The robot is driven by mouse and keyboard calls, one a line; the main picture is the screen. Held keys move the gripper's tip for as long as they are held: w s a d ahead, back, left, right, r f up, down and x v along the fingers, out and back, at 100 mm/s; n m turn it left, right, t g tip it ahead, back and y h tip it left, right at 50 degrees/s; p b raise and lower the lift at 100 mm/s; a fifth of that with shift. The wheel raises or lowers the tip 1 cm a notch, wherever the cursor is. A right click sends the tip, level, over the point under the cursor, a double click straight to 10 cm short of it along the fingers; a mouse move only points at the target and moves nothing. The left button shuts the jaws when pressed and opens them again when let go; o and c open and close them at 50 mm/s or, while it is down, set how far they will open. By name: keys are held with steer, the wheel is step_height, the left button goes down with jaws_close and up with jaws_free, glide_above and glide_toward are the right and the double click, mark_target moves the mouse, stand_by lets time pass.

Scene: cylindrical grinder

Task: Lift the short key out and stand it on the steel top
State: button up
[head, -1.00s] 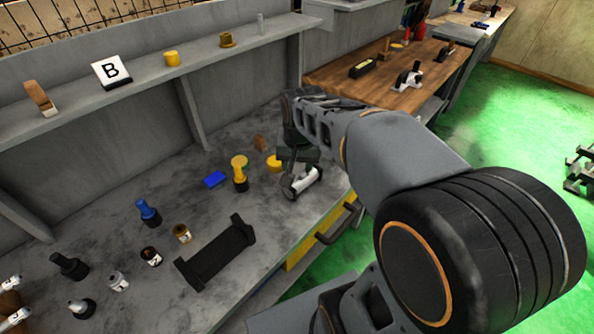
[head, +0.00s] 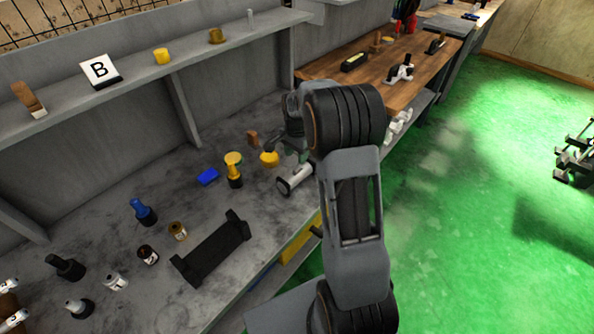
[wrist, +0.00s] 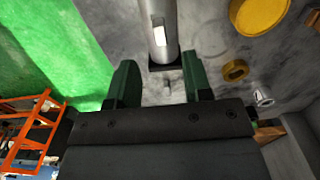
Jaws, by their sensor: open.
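A grey shaft (wrist: 160,22) lies near the front edge of the steel top (head: 120,255); it also shows in the head view (head: 297,178). A pale piece (wrist: 159,34) shows in a slot on its upper side; it may be the short key, but I cannot tell for sure. My gripper (wrist: 160,82) is open, with its two dark green fingers apart and nothing held. The shaft's end and a small grey stub show ahead of and between the fingers. In the head view my arm partly hides the gripper.
A black cradle (head: 212,248) lies at the front. A shelf (head: 135,75) runs behind. Bare steel shows between the pieces.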

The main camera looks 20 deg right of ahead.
mark_target(297, 168)
steer(key=shift+d+f+p, duration=0.1)
steer(key=shift+f+p, duration=0.45)
steer(key=shift+f, duration=2.75)
steer(key=shift+c, duration=0.4)
jaws_close()
